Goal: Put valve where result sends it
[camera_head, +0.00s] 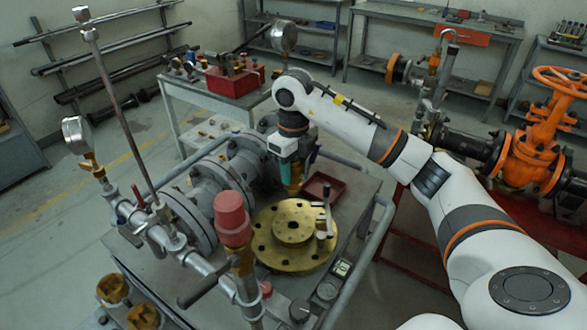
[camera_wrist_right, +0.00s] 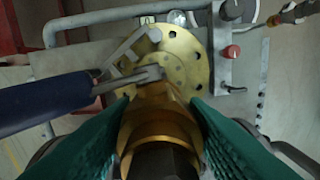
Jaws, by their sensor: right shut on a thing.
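My right gripper (camera_head: 294,186) is shut on a brass valve (camera_wrist_right: 158,120), seen close up between the green fingers in the right wrist view. A lever with a dark blue grip (camera_wrist_right: 48,104) reaches across from the left and seems to belong to the valve. In the head view the arm hides most of the valve; only a little brass (camera_head: 293,178) shows under the gripper. A round brass flange plate (camera_head: 293,252) with holes lies on the bench in front of it. I cannot tell whether the valve touches anything below. My left gripper is not in view.
A dark red tray (camera_head: 324,187) lies behind the plate. Flanged grey pipework (camera_head: 190,200) and a red-capped post (camera_head: 232,214) stand close on the left. A red bin (camera_head: 236,82) sits on the rear table. An orange gate valve (camera_head: 530,152) stands at right.

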